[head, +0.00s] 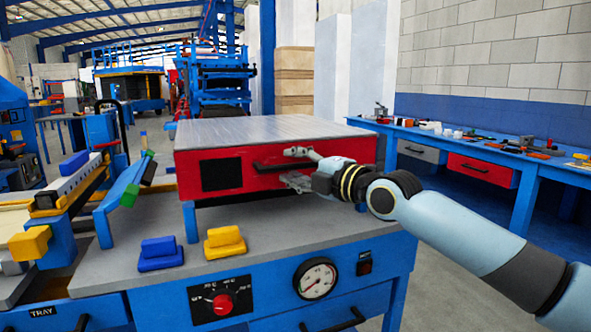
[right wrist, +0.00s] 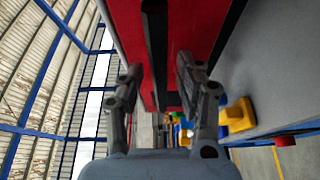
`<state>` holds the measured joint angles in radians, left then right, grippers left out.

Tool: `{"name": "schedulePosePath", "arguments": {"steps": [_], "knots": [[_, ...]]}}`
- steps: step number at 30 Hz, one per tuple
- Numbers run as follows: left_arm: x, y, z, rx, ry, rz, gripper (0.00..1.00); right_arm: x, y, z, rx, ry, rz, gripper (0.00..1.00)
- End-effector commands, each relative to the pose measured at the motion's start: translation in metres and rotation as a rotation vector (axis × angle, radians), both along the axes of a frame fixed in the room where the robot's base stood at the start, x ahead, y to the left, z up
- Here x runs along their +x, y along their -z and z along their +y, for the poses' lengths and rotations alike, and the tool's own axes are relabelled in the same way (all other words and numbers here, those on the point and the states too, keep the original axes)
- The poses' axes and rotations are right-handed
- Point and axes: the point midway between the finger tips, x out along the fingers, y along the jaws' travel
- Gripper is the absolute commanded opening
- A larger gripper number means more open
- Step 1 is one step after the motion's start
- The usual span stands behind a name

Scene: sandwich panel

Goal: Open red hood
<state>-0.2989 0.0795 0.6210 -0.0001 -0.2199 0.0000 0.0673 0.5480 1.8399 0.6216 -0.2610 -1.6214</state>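The red hood (head: 222,152) is a wide red box with a grey metal top. It sits level, low over the grey top of a blue bench, with a black panel and a black bar handle (head: 265,166) on its front. My right gripper (head: 297,168) is at the handle's right part, one finger above the bar and one below. In the right wrist view, the fingers (right wrist: 158,80) are spread, with the black handle (right wrist: 155,40) running between them in front of the red face. I cannot tell whether they touch it. My left gripper is not in view.
Blue blocks (head: 160,253) and yellow blocks (head: 225,242) lie on the bench top before the hood. A red knob (head: 223,304) and a gauge (head: 316,278) are on the bench front. A rail fixture (head: 75,182) stands left. A blue workbench (head: 470,150) stands behind, right.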

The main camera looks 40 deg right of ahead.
Motion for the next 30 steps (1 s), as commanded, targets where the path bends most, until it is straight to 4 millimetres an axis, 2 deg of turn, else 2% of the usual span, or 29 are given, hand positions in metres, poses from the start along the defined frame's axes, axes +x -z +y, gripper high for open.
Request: {"name": "schedulePosePath", "arguments": {"steps": [1,9,23,26,30], "knots": [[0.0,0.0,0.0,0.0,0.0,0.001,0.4,0.0,0.0,0.0,0.0,0.0,0.0,0.36],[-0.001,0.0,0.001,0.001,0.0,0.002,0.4,0.0,0.0,0.0,0.0,0.0,0.0,0.0],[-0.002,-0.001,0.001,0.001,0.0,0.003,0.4,0.0,-0.001,0.0,0.001,0.0,0.0,0.0],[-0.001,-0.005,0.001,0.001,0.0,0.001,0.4,0.001,-0.007,0.0,0.003,0.0,0.005,0.0],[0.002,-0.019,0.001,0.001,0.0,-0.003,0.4,0.006,-0.028,0.0,0.01,0.0,0.033,0.0]]}}
